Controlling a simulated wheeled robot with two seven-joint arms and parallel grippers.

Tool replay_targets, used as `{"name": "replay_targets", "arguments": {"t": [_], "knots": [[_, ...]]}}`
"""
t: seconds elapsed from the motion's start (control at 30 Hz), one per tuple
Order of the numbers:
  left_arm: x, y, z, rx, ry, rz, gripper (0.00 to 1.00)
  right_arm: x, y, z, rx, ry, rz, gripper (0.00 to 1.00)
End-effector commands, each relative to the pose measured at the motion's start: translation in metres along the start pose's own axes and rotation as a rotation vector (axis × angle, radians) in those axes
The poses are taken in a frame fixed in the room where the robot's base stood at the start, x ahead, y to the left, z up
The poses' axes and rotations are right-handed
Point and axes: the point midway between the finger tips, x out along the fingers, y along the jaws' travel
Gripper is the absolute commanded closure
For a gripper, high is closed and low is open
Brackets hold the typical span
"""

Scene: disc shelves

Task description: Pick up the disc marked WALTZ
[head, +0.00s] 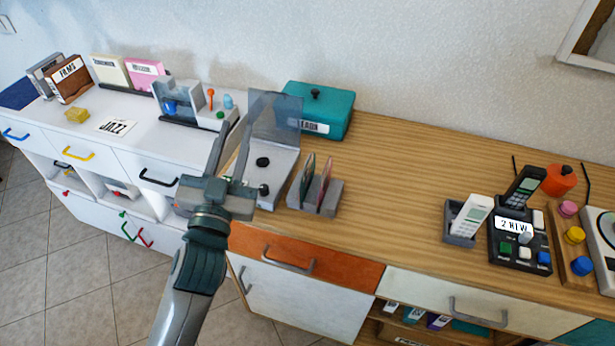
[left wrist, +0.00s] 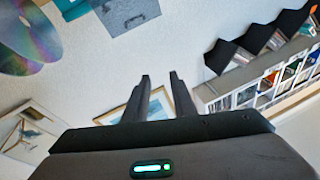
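A grey rack (head: 328,208) on the wooden cabinet top holds two thin discs upright, a greenish one (head: 308,178) and a reddish one (head: 326,180). They stand nearly edge-on, and I cannot read WALTZ on either. My left gripper (head: 236,138) is raised left of the rack, in front of the grey player, with its fingers apart and nothing between them. The left wrist view shows its two fingers (left wrist: 158,82) separated and empty. Shiny discs (left wrist: 30,38) show at that view's upper left, apart from the fingers. My right gripper is not in view.
A grey player (head: 272,160) with a raised clear lid stands behind my left gripper. A teal box (head: 330,100) is behind it. A white cabinet with a JAZZ card (head: 116,127) is left. The wooden top between rack and phones is clear.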

Motion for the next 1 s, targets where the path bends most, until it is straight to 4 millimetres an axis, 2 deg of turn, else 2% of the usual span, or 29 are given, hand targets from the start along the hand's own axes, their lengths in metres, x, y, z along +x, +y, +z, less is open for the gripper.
{"name": "replay_targets", "arguments": {"t": [0.03, 0.13, 0.2, 0.3, 0.4, 0.5, 0.6, 0.73, 0.87, 1.0], "knots": [[0.012, 0.007, -0.036, 0.019, 0.121, 0.022, 0.76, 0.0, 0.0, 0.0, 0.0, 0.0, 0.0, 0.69], [0.022, 0.029, -0.104, 0.062, 0.362, 0.085, 0.76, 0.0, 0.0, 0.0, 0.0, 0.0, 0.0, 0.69], [0.019, 0.048, -0.148, 0.099, 0.525, 0.143, 0.76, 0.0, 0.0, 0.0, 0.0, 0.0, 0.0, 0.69], [0.006, 0.08, -0.202, 0.165, 0.745, 0.244, 0.76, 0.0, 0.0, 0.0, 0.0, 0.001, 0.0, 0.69], [-0.017, 0.115, -0.242, 0.246, 0.949, 0.366, 0.76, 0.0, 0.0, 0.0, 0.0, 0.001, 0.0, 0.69], [-0.045, 0.152, -0.267, 0.346, 1.131, 0.508, 0.76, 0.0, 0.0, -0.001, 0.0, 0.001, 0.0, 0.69], [-0.074, 0.187, -0.274, 0.467, 1.285, 0.666, 0.76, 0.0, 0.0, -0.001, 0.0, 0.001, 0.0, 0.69], [-0.106, 0.227, -0.26, 0.658, 1.435, 0.893, 0.76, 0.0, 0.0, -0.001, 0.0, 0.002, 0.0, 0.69], [-0.124, 0.254, -0.226, 0.888, 1.514, 1.135, 0.76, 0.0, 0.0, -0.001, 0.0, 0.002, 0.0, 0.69], [-0.123, 0.264, -0.175, 1.179, 1.504, 1.395, 0.76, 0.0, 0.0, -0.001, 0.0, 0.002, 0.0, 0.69]]}}
